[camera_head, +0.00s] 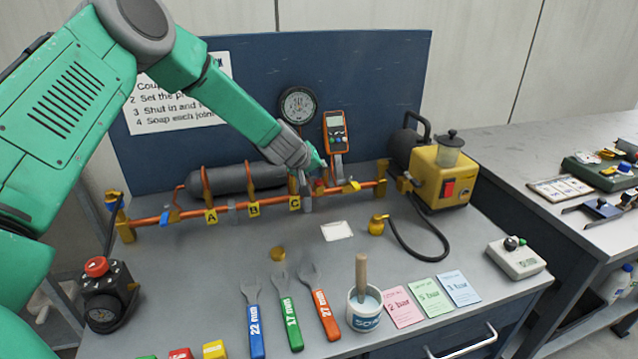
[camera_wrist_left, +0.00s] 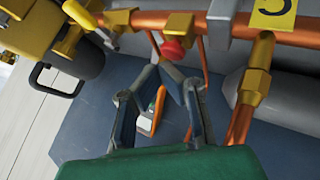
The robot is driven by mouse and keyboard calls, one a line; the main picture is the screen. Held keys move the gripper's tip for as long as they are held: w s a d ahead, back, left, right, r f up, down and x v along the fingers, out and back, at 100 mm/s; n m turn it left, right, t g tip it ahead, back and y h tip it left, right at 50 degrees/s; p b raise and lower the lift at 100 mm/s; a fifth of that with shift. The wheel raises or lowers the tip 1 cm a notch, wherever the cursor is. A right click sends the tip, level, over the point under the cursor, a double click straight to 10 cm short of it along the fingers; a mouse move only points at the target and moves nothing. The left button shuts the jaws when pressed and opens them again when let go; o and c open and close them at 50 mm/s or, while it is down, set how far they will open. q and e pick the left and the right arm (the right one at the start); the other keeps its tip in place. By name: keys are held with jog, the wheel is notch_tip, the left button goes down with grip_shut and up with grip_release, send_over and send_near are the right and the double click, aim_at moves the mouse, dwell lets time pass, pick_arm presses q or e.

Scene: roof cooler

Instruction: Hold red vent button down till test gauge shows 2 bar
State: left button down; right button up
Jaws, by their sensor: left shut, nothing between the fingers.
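The red vent button (camera_wrist_left: 173,49) shows in the wrist view below the copper pipe, just beyond my fingertips. In the head view only a bit of red (camera_head: 320,186) shows beside my gripper. My left gripper (camera_head: 308,182) is shut and empty at the pipe, right of tag C; its fingers also show in the wrist view (camera_wrist_left: 167,74). I cannot tell whether the fingertips touch or press the button. The round dial gauge (camera_head: 298,104), likely the test gauge, is on the blue panel; its reading is too small to make out. My right gripper is not in view.
A copper pipe (camera_head: 240,205) with yellow tags runs along the bench before a grey cylinder (camera_head: 248,179). An orange meter (camera_head: 337,131) is behind it. A yellow pump (camera_head: 440,175) stands right. Several spanners (camera_head: 287,310) and a soap pot (camera_head: 364,311) are in front.

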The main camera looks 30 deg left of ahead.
aim_at(318, 181)
pick_arm(q)
jog(key=shift+s+f+b, duration=0.1)
jog(key=shift+f+b, duration=0.3)
jog(key=shift+f, duration=0.3)
dwell(1.9)
dwell(2.1)
jog(key=shift+r+p, duration=0.9)
jog(key=shift+r, duration=0.1)
notch_tip(318, 181, up, 5)
jog(key=p, duration=0.4)
jog(key=shift+r, duration=0.1)
dwell(1.6)
